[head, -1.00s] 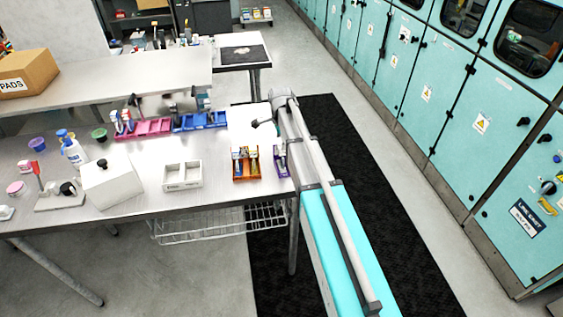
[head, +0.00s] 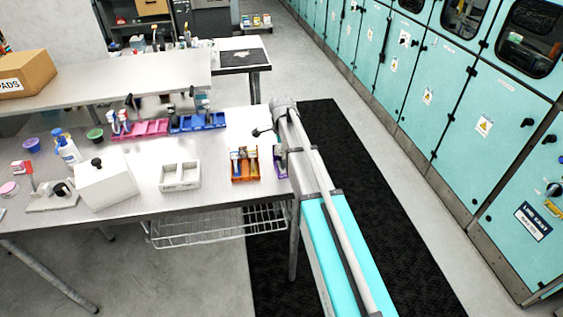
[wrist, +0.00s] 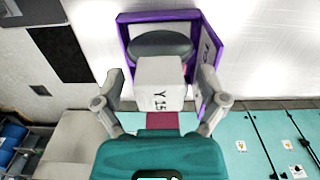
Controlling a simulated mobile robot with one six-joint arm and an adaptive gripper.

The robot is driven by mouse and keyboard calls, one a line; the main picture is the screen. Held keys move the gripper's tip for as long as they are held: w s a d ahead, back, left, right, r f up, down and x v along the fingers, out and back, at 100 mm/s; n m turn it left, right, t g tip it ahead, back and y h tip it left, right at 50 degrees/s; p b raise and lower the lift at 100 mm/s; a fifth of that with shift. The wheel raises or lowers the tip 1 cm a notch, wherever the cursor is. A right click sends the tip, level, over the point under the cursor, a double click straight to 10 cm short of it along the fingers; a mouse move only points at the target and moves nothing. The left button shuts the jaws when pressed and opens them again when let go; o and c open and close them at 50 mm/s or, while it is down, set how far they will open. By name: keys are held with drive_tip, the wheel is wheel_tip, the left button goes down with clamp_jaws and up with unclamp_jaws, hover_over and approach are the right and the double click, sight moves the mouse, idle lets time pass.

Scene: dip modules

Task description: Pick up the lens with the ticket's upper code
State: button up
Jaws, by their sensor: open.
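In the wrist view, a white block marked "Y 15" (wrist: 160,85) lies between the two spread fingers of my gripper (wrist: 161,103). The fingers stand to either side of it, and I see a gap at each side. The block stands in front of a purple tray (wrist: 124,38), with a dark grey rounded shape behind it. In the head view, the purple tray (head: 280,168) is at the table's right end, partly covered by my arm. My gripper cannot be made out there. I cannot read a ticket or its codes in either view.
An orange tray (head: 244,178) with several small packages is left of the purple tray. A white two-compartment box (head: 180,185), a white lidded box (head: 107,185), a pink tray (head: 148,129) and a blue tray (head: 197,124) share the table. Teal cabinets (head: 480,150) line the right.

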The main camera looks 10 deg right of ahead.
drive_tip(key=shift+c, duration=0.2)
clamp_jaws()
idle(0.4)
drive_tip(key=shift+r, duration=0.1)
wheel_tip(320, 180, up, 2)
drive_tip(key=p, duration=0.2)
drive_tip(key=shift+r+p, duration=0.25)
drive_tip(key=shift+p, duration=0.15)
drive_tip(key=s+r+p, duration=1)
drive_tip(key=s, duration=0.4)
drive_tip(key=shift+r, duration=0.15)
